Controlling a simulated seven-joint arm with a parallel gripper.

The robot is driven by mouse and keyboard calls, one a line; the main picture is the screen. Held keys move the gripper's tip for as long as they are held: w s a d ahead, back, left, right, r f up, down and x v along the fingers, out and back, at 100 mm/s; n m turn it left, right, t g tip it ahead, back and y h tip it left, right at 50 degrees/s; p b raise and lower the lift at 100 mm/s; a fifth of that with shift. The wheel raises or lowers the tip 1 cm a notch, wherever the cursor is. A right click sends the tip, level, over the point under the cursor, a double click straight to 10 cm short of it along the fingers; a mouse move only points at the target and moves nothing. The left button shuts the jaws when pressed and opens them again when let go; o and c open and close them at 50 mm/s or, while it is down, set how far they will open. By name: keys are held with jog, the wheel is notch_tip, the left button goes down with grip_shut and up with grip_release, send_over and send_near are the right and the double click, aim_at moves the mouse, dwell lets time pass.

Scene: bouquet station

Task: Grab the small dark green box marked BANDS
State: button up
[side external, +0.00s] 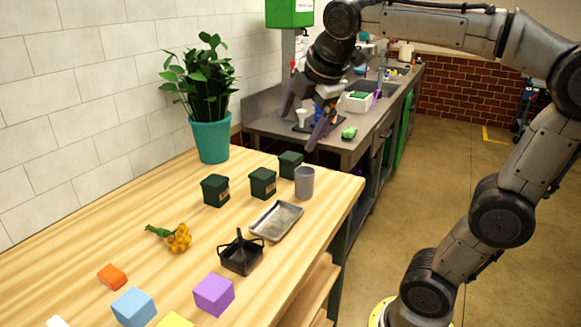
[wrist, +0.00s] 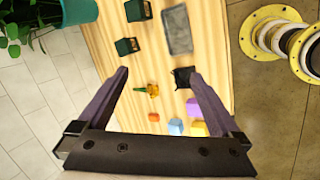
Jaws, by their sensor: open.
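Three small dark green boxes with lids stand on the wooden table: a left one (side external: 215,190), a middle one (side external: 262,183) and a back right one (side external: 290,165). Pale labels show on the left and middle boxes, but they are too small to read, so I cannot tell which is marked BANDS. Two dark green boxes show in the wrist view, one at the top (wrist: 138,10) and one lower (wrist: 127,47). My gripper (side external: 297,133) is open and empty, well above the table near the boxes. Its spread fingers (wrist: 158,75) also show in the wrist view.
A grey cup (side external: 304,183) stands beside the boxes, with a metal tray (side external: 276,221) in front. A black basket (side external: 241,254), orange flowers (side external: 178,238) and coloured blocks (side external: 214,294) lie nearer. A potted plant (side external: 213,140) stands behind, by the wall.

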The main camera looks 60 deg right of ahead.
jog(key=w+d+r+n+g+h, duration=0.1)
jog(key=w+d+n, duration=0.2)
jog(key=w+d, duration=0.5)
jog(key=n+g+h, duration=0.1)
jog(key=g, duration=0.3)
send_over(291, 156)
jog(key=w+a, duration=0.1)
jog(key=a, duration=0.6)
notch_tip(291, 156, down, 11)
jog(key=shift+g, duration=0.4)
jog(key=x, duration=1.4)
jog(key=shift+s+d+f, duration=0.25)
jog(key=shift+w+x, duration=0.1)
jog(key=shift+x, duration=1.4)
jog(key=shift+w+x, duration=0.15)
jog(key=shift+x, duration=1.4)
jog(key=shift+a+r, duration=0.1)
jog(key=c, duration=1.5)
